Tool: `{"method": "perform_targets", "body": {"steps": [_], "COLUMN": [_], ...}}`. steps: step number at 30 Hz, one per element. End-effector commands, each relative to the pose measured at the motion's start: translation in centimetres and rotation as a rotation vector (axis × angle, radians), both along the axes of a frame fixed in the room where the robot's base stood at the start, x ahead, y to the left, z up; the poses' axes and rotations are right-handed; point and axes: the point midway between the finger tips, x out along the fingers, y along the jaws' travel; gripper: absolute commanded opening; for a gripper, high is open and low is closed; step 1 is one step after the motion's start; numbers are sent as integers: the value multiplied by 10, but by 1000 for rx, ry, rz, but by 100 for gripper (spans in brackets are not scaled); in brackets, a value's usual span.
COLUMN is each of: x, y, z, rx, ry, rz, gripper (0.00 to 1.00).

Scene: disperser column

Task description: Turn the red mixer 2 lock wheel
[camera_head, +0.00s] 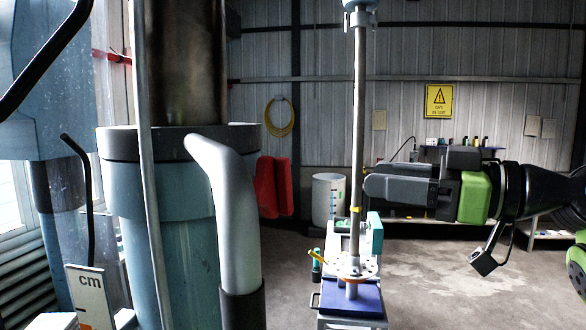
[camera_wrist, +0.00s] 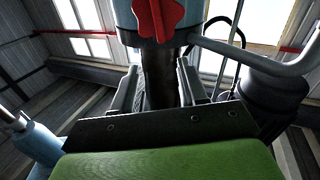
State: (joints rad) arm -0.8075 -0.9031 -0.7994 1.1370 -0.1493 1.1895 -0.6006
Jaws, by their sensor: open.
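The red lock wheel (camera_wrist: 158,18) shows at the top of the wrist view, cut off by the frame's edge. It has rounded lobes and sits against a blue-grey housing (camera_wrist: 126,16) with a dark shaft below. My gripper (camera_wrist: 158,68) is open, its two fingers apart below the wheel in that view, with nothing between them. The wheel appears beyond the fingertips, and no contact shows. In the head view my gripper (camera_head: 372,186) reaches in from the right and points left. I cannot make out the wheel there with certainty.
In the head view a large blue-grey column (camera_head: 165,245) with a pale curved pipe (camera_head: 232,200) fills the left. A thin vertical shaft (camera_head: 358,110) stands close to my gripper, above a blue-topped stand (camera_head: 352,300). Open floor (camera_head: 450,280) lies at the right.

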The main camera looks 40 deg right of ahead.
Motion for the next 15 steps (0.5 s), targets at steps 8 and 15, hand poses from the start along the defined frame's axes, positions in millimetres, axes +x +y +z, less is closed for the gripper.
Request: {"method": "perform_targets", "body": {"steps": [8, 15], "x": [70, 114], "y": [24, 37], "z": [-1, 1], "rx": [-2, 0], "ry": [6, 4], "rz": [5, 4], "gripper": [43, 43]}}
